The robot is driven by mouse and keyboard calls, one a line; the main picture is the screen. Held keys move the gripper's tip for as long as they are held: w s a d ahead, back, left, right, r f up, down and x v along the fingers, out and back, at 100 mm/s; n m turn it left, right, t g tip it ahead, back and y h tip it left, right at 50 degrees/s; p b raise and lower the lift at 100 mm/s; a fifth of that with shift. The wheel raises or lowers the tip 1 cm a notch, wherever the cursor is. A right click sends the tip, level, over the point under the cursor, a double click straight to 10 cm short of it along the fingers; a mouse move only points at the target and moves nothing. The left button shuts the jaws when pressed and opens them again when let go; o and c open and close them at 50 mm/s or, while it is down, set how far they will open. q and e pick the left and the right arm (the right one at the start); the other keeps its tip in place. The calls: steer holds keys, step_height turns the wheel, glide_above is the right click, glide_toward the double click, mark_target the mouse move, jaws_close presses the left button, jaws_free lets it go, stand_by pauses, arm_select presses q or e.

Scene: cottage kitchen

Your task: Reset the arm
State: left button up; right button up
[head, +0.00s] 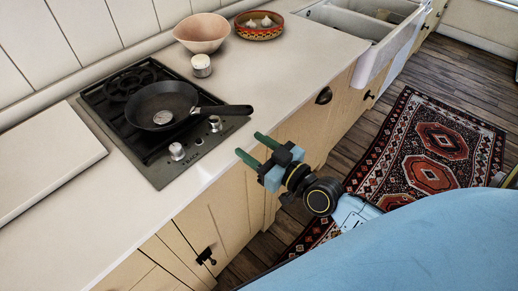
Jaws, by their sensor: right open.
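My right gripper (256,148) has two green fingers, held apart with nothing between them. It is in front of the counter's front edge, to the right of the stove (150,110). Its arm comes in from the lower right. A black frying pan (165,103) sits on the stove with its handle pointing right, toward my gripper but apart from it. My left gripper does not show.
The pale counter (275,85) holds a pink bowl (203,36), a small white-topped jar (201,66) and a patterned bowl (259,25) of white items. A white sink (378,40) is at the upper right. Wooden cabinets (225,215) stand below. A red rug (440,140) covers the floor.

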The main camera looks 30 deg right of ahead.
steer(key=shift+s+d, duration=0.2)
steer(key=shift+s, duration=0.45)
steer(key=s+d+f+g+h, duration=0.1)
steer(key=s+d+f+g, duration=0.15)
steer(key=f, duration=0.75)
steer(key=s+d+f+m+g+h, duration=0.1)
steer(key=s+f+g+h, duration=0.15)
steer(key=f, duration=0.65)
steer(key=s+d+f+g+h, duration=0.1)
steer(key=s+f+g, duration=0.15)
steer(key=f, duration=0.75)
steer(key=s+f+g, duration=0.2)
steer(key=s+f, duration=0.4)
steer(key=s, duration=0.3)
steer(key=s+f+g+h, duration=0.1)
steer(key=s+f+g, duration=0.2)
steer(key=s+f, duration=0.3)
steer(key=s+f+g, duration=0.3)
steer(key=s+f, duration=0.3)
steer(key=s, duration=0.8)
steer(key=shift+a+f+m+h, duration=0.15)
steer(key=shift+f+m+h, duration=0.15)
steer(key=shift+f+h, duration=0.05)
steer(key=shift+s+g, duration=0.1)
steer(key=shift+g, duration=0.15)
